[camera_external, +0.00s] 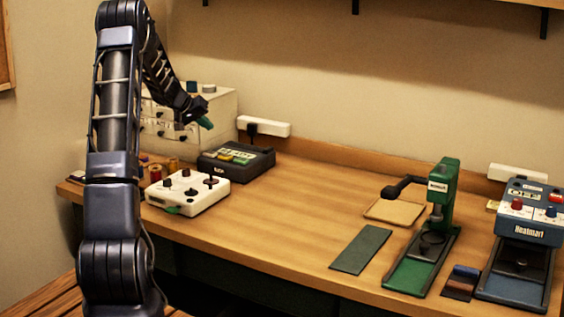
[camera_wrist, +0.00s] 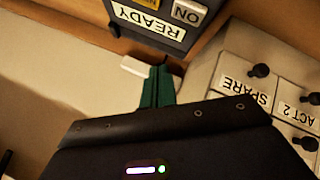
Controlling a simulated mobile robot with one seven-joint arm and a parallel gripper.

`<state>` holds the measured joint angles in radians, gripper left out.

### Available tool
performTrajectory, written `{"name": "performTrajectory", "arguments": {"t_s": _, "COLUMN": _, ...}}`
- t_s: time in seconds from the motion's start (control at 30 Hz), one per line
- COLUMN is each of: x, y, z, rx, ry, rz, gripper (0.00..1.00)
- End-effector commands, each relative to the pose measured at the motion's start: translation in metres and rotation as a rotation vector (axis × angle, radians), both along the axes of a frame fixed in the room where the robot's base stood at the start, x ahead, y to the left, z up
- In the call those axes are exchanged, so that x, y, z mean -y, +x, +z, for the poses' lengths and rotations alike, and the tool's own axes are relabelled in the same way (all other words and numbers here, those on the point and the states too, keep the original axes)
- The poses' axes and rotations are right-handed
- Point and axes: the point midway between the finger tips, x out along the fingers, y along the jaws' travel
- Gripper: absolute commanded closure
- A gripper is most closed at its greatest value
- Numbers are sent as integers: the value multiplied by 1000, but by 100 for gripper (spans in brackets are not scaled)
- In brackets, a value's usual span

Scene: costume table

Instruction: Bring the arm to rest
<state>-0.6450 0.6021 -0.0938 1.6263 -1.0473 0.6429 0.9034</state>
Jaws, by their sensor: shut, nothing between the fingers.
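My arm rises at the left of the external view and bends down to my gripper (camera_external: 205,123). Its green fingers are shut and empty, in the air in front of the white drawer cabinet (camera_external: 222,105) and above the dark box (camera_external: 237,160). In the wrist view the green fingers (camera_wrist: 158,88) are together with nothing between them. The dark box with READY and ON labels (camera_wrist: 170,22) shows beyond them at the top. The cabinet drawers labelled SPARE and ACT 2 (camera_wrist: 275,85) are at the right.
A white control box (camera_external: 187,192) with knobs stands on the left of the table (camera_external: 300,215). A green press (camera_external: 441,195), a dark mat (camera_external: 361,249), a tan board (camera_external: 394,212) and a blue Heatmart machine (camera_external: 530,220) are at the right. The middle of the table is clear.

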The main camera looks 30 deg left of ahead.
Motion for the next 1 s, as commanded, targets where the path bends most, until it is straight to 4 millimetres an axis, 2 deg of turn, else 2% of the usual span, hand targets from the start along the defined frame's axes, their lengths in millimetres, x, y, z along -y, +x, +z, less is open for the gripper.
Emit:
{"name": "performTrajectory", "arguments": {"t_s": 0.27, "x": 1, "y": 0, "z": 1, "rx": 0, "ry": 1, "rz": -2, "gripper": 100}}
{"name": "performTrajectory", "arguments": {"t_s": 0.37, "x": 12, "y": -3, "z": 11, "rx": -2, "ry": 6, "rz": -14, "gripper": 100}}
{"name": "performTrajectory", "arguments": {"t_s": 0.47, "x": 35, "y": -10, "z": 30, "rx": -13, "ry": 15, "rz": -40, "gripper": 100}}
{"name": "performTrajectory", "arguments": {"t_s": 0.67, "x": 101, "y": -41, "z": 78, "rx": -50, "ry": 45, "rz": -112, "gripper": 100}}
{"name": "performTrajectory", "arguments": {"t_s": 1.0, "x": 202, "y": -117, "z": 143, "rx": -118, "ry": 108, "rz": -216, "gripper": 100}}
